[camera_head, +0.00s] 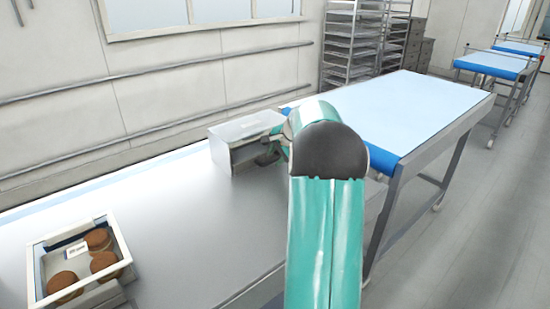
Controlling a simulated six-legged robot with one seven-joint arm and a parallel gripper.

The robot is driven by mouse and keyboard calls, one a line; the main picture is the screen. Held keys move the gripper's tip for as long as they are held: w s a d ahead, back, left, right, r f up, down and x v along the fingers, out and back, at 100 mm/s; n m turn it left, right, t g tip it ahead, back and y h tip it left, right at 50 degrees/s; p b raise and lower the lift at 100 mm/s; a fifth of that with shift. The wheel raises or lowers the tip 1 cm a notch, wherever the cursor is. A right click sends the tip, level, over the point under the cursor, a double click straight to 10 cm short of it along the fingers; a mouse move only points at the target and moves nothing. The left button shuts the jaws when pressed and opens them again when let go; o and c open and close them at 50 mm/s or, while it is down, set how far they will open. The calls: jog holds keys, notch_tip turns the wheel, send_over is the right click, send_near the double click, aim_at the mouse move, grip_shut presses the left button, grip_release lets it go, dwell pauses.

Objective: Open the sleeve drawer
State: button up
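A pale grey, box-shaped unit (236,158) stands on the metal counter near its far end; it looks like the sleeve drawer, though no label on it can be read. My green arm reaches forward from the bottom of the view. My gripper (268,153) is dark and small, at the right side of this unit. It is partly hidden by my arm, and I cannot tell whether its fingers are open, shut or touching the unit. The unit's right end is hidden behind my arm.
A light-framed box (118,240) with several round brown pieces sits on the counter (180,215) at lower left. A blue-edged conveyor table (410,100) stands to the right. A tray rack (350,45) is behind. The counter between the boxes is clear.

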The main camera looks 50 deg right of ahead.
jog(key=shift+w+f, duration=0.3)
jog(key=shift+f, duration=0.1)
jog(key=shift+c, duration=0.5)
grip_shut()
jog(key=s, duration=0.5)
jog(key=s+a, duration=0.1)
jog(key=s, duration=0.9)
jog(key=shift+a, duration=0.3)
jog(key=shift+o, duration=0.5)
grip_release()
